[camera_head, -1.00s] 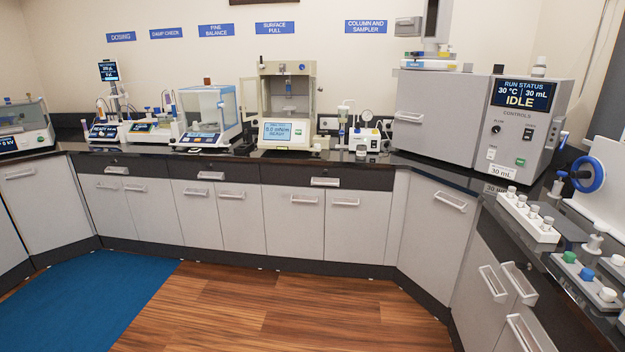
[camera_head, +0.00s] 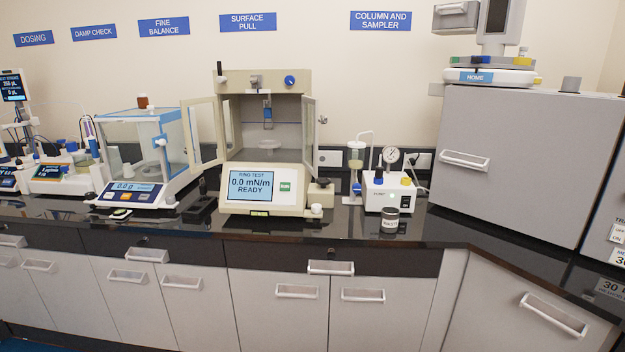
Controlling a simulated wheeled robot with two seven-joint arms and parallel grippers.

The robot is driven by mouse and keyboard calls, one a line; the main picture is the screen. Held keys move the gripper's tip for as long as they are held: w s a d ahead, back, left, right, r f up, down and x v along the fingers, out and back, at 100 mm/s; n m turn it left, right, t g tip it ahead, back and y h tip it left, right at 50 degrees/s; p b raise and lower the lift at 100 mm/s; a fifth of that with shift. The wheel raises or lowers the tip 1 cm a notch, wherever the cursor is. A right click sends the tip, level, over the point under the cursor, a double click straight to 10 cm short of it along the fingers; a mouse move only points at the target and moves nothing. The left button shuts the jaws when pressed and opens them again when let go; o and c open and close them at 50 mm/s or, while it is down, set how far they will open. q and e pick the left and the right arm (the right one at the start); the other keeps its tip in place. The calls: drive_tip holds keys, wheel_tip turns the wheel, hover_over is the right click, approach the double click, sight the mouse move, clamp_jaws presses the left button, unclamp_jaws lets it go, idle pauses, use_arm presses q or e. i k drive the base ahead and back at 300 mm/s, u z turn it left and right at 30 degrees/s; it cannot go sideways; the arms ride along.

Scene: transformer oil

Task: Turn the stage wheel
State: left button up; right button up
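The beige ring-test instrument (camera_head: 267,125) stands on the counter under the SURFACE PULL sign, with its glass doors swung open. Its screen (camera_head: 251,186) reads RING TEST, 0.0 mN/m, READY. A blue round knob (camera_head: 290,81) is on its upper front. A dark knob (camera_head: 320,184) sticks out at its right side, and a small white knob (camera_head: 316,211) is at the lower right corner. I cannot tell for sure which of these is the stage wheel. Neither of my grippers is in view.
A fine balance (camera_head: 137,160) stands left of the instrument. A small white pump unit with a gauge (camera_head: 387,190) and a small jar (camera_head: 390,221) are to its right. A large grey cabinet (camera_head: 525,165) fills the right. Bare black counter edge (camera_head: 275,225) runs in front.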

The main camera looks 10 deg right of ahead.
sight(323, 182)
drive_tip(key=z, duration=0.15)
drive_tip(key=i, duration=1.9)
drive_tip(key=z, duration=0.2)
